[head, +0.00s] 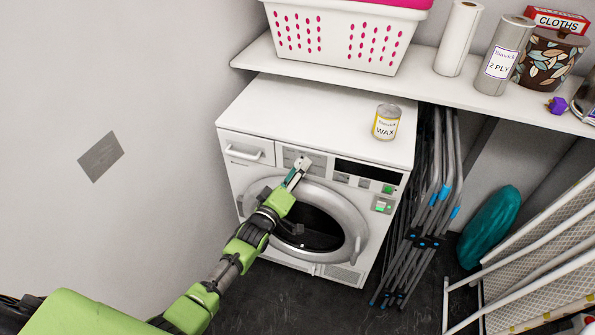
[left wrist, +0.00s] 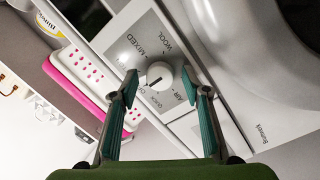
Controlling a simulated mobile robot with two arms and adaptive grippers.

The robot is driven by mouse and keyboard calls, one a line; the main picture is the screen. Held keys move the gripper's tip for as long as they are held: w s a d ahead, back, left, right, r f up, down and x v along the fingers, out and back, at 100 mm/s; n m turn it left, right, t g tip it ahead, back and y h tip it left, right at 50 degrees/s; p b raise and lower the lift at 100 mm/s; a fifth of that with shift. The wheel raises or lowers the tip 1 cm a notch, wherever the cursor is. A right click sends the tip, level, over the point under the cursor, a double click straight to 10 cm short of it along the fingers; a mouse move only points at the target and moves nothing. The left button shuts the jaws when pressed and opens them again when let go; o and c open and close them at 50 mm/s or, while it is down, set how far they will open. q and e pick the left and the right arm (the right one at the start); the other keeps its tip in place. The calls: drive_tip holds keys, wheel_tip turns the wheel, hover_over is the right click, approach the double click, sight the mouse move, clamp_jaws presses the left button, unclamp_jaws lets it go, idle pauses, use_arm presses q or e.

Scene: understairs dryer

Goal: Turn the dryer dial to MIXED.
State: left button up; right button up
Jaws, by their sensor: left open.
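The dryer (head: 320,107) is white, with a round door under its control panel. The round white dial (left wrist: 159,74) shows in the left wrist view on a grey panel, with MIXED printed at its upper left and WOOL at its upper right. A short dark mark shows on the dial's lower left part; its exact setting is hard to read. My left gripper (left wrist: 160,82) is open, its two green-padded fingers on either side of the dial with gaps visible. My right gripper is not in view.
A WAX tin (head: 386,123) stands on the dryer top. A shelf above holds a white and pink basket (head: 345,35), paper rolls and a patterned pot. Folded metal frames (head: 432,200) lean at the dryer's right. A wall is on the left.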

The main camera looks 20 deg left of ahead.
use_arm(q)
drive_tip(key=c, duration=1.1)
drive_tip(key=shift+m, duration=0.3)
drive_tip(key=m+p, duration=0.1)
drive_tip(key=m, duration=0.1)
drive_tip(key=shift+r+m, duration=0.1)
drive_tip(key=shift+m, duration=0.3)
drive_tip(key=m+p, duration=0.1)
drive_tip(key=m, duration=0.3)
drive_tip(key=shift+g+y, duration=0.4)
drive_tip(key=m, duration=0.4)
drive_tip(key=shift+y+p, duration=0.3)
drive_tip(key=m, duration=0.4)
drive_tip(key=shift+m+y+b, duration=0.35)
drive_tip(key=shift+m+y, duration=0.05)
